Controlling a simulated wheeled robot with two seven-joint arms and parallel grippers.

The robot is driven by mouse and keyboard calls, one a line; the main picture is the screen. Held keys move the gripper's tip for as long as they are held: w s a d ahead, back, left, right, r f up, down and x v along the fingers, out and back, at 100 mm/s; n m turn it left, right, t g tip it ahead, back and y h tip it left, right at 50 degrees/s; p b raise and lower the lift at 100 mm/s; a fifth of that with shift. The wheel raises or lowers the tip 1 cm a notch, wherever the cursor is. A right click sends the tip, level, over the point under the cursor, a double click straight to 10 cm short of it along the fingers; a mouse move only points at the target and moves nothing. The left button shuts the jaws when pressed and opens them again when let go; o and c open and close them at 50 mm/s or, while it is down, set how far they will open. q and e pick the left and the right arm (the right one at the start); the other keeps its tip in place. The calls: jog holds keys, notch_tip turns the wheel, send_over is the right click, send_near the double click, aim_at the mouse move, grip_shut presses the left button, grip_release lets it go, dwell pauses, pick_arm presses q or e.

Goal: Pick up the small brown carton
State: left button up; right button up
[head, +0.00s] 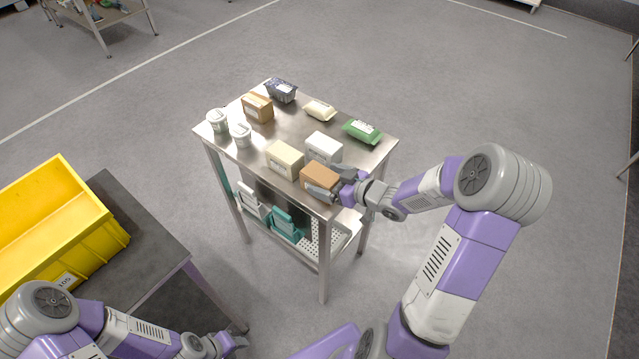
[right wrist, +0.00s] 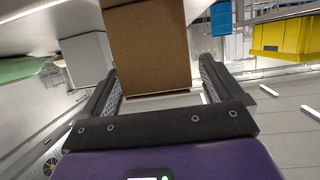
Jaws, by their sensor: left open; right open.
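A small brown carton (head: 318,177) stands at the near right corner of the steel table (head: 222,150). My right gripper (head: 334,182) is open at this carton, one finger on each side of its near end. In the right wrist view the carton (right wrist: 148,45) stands between the two open fingers (right wrist: 155,88); I cannot tell whether either finger touches it. A second brown carton (head: 258,108) stands at the back left of the table. My left gripper (head: 237,343) is open and empty at the bottom of the head view, away from the table.
Beside the near carton stand a cream box (head: 284,160) and a white box (head: 323,148). Two white tubs (head: 218,121), a dark punnet (head: 281,91), a pale pack (head: 320,111) and a green pack (head: 362,131) share the tabletop. A yellow crate (head: 105,245) sits at left.

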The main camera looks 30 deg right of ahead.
aim_at(320, 178)
jog(key=shift+b+x, duration=0.35)
jog(key=shift+x, duration=1.15)
jog(key=shift+f, duration=0.1)
jog(key=shift+c, duration=0.4)
jog(key=c, duration=1.1)
notch_tip(320, 178, up, 10)
jog(key=p, duration=0.4)
jog(key=shift+p, duration=0.35)
